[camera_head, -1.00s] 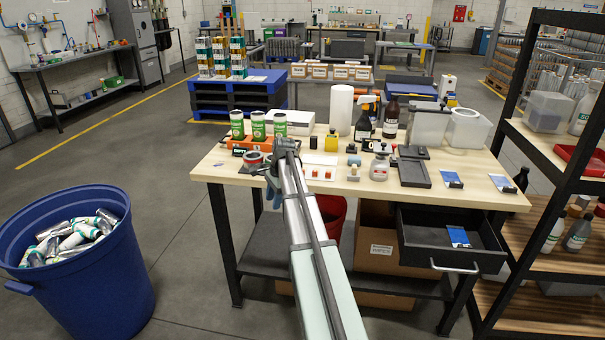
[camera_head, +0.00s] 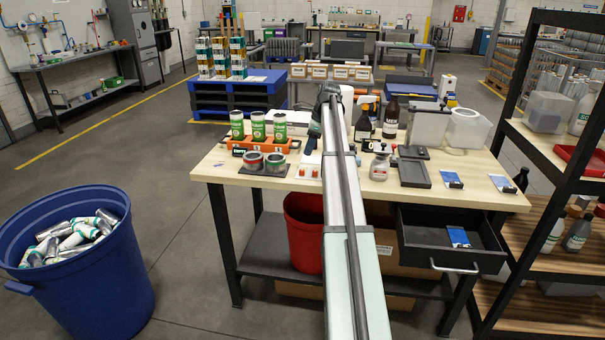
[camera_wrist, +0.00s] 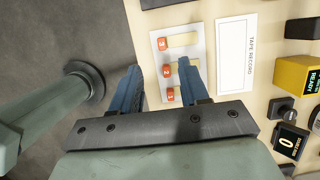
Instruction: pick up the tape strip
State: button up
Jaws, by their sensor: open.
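Tape strips (camera_wrist: 184,40), pale yellow with red numbered tabs (camera_wrist: 162,44), lie side by side on a white card (camera_wrist: 197,29) in the wrist view. The tabs read 3, 2 and 1. The card also shows in the head view (camera_head: 309,161), with small red tabs. My gripper (camera_wrist: 158,66) is open, with blue fingers and nothing between them. Its right finger overlaps the card and covers part of the lower strips; the left finger appears over the floor beyond the table edge. In the head view my gripper (camera_head: 312,142) is above the card, partly hidden by my arm.
A "TAPE RECORD" sheet (camera_wrist: 237,55) lies beside the card. A yellow block (camera_wrist: 296,76) and a dark counter reading 0 (camera_wrist: 289,141) stand farther right.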

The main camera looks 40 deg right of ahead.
aim_at(303, 167)
jog(key=x, duration=0.9)
jog(key=shift+w+d+f, duration=0.1)
jog(key=shift+f, duration=0.3)
jog(key=shift+c, duration=0.4)
grip_shut()
